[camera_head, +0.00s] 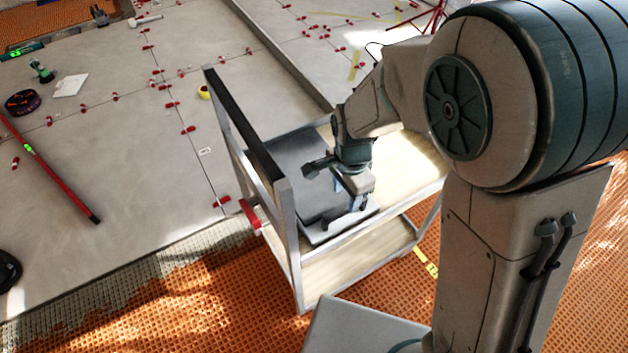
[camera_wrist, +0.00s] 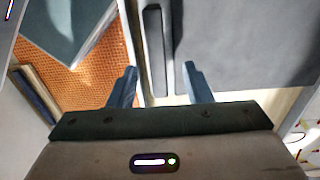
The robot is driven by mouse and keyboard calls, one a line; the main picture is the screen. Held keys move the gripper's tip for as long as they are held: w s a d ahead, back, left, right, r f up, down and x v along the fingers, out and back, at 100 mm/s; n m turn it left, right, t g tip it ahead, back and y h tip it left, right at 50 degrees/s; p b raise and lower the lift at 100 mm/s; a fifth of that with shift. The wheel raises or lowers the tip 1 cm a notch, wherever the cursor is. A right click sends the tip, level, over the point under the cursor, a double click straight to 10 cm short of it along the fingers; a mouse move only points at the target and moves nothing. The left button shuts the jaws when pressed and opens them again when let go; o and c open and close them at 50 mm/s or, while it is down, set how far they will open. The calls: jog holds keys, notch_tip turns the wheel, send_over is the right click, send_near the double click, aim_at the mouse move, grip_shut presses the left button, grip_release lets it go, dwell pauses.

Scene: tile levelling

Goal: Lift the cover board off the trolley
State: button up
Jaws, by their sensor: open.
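The trolley (camera_head: 288,235) has a pale metal frame and wooden shelves and stands at the centre of the head view. The dark grey cover board (camera_head: 295,165) lies flat on its top. In the wrist view the board (camera_wrist: 250,45) fills the upper right. A grey bar with a dark slot (camera_wrist: 155,50), which looks like a handle along the board's edge, lies between my fingers in the picture. My gripper (camera_wrist: 158,70) is open and empty above this edge; I cannot tell the exact height. In the head view my gripper (camera_head: 350,203) partly hides the board.
A dark-topped rail (camera_head: 240,125) rises along the trolley's left end. Orange matting (camera_head: 200,305) covers the floor in front. Grey tiles with red clips (camera_head: 115,97) lie behind and left. A red level (camera_head: 55,172) and a black round object (camera_head: 22,103) lie on them.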

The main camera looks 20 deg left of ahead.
aim_at(345, 206)
notch_tip(345, 206, down, 5)
jog(key=shift+s+d+f+b, duration=0.1)
jog(key=shift+s+f+b, duration=0.05)
jog(key=shift+b, duration=0.9)
jog(key=shift+c, duration=0.3)
grip_shut()
dwell(0.3)
